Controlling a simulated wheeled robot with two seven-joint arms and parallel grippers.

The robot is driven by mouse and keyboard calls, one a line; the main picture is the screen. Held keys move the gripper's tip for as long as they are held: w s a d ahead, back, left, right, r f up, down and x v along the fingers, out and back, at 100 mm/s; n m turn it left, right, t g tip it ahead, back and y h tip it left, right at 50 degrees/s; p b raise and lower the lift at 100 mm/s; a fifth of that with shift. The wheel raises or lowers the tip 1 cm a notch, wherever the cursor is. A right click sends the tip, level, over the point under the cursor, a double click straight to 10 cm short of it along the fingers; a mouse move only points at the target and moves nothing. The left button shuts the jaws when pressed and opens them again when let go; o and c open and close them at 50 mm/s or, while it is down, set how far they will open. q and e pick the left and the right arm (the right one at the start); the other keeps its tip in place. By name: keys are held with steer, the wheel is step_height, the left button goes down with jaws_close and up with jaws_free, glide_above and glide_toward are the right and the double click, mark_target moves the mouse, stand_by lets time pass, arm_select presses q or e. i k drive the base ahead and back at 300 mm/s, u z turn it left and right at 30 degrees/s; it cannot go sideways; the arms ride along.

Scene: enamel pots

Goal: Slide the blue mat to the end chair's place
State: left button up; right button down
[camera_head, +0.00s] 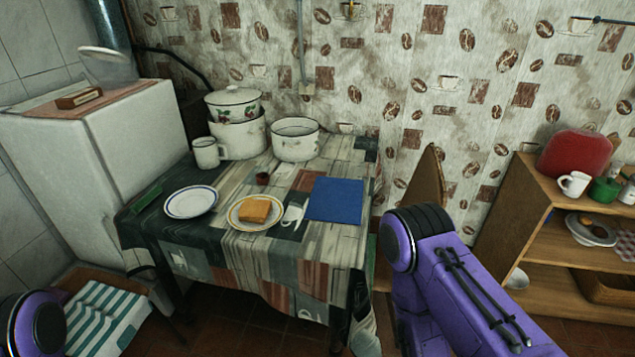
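The blue mat (336,199) lies flat on the patterned tablecloth (255,262), near the table's right end. A wooden chair (426,182) stands at that right end, partly hidden behind my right arm. The mat is on the chair's side of the table, with a strip of cloth to its right. My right arm comes in from the lower right, bent beside the table, and its gripper does not clearly show. Only a piece of my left arm shows at the lower left corner; its gripper is out of the picture.
A plate with bread (255,210) is left of the mat, and an empty plate (191,201) further left. A small dark red cup (262,178), a mug (207,152) and enamel pots (296,139) stand behind. A wooden shelf (540,200) is at the right.

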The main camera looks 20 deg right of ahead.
mark_target(339, 200)
steer(key=z, duration=1.65)
steer(key=i, duration=0.8)
steer(key=u, duration=2)
